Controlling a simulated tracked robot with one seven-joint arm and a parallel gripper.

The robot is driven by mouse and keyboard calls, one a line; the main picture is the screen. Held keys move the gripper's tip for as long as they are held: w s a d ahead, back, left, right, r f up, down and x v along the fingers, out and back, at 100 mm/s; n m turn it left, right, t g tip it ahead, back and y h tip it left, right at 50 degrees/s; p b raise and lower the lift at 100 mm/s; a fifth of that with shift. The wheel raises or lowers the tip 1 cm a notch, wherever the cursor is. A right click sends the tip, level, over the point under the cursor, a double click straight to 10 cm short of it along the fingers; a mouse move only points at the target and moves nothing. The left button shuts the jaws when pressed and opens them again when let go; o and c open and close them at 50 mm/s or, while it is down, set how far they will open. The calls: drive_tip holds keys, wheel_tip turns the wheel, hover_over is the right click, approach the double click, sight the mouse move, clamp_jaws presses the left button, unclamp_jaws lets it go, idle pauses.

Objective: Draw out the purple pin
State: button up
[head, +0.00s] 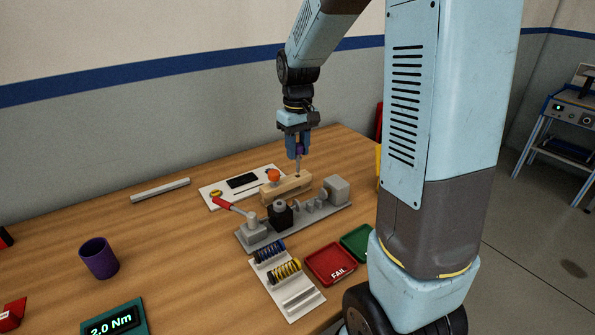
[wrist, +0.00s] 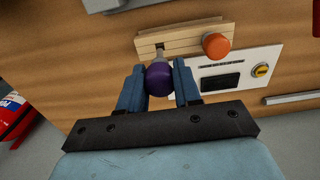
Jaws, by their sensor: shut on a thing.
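The purple pin has a round purple head (wrist: 159,78) and a grey metal shank (head: 298,167). My gripper (head: 298,152) is shut on the purple head, with one blue finger on each side of it in the wrist view (wrist: 159,85). The shank runs from the head down to a wooden block (head: 280,191), near a dark slot in the block in the wrist view. I cannot tell how deep the shank sits in it. An orange knob (head: 273,175) is on the same block, and it also shows in the wrist view (wrist: 216,46).
A grey fixture with a red-handled clamp (head: 228,206) stands in front of the block. A white panel (head: 215,197) lies behind it. A spring rack (head: 301,302), a red FAIL tray (head: 331,277) and a green tray (head: 352,238) are nearer. A purple cup (head: 98,258) stands left.

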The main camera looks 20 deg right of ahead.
drive_tip(key=shift+r, duration=0.1)
idle(0.3)
drive_tip(key=shift+r, duration=1.95)
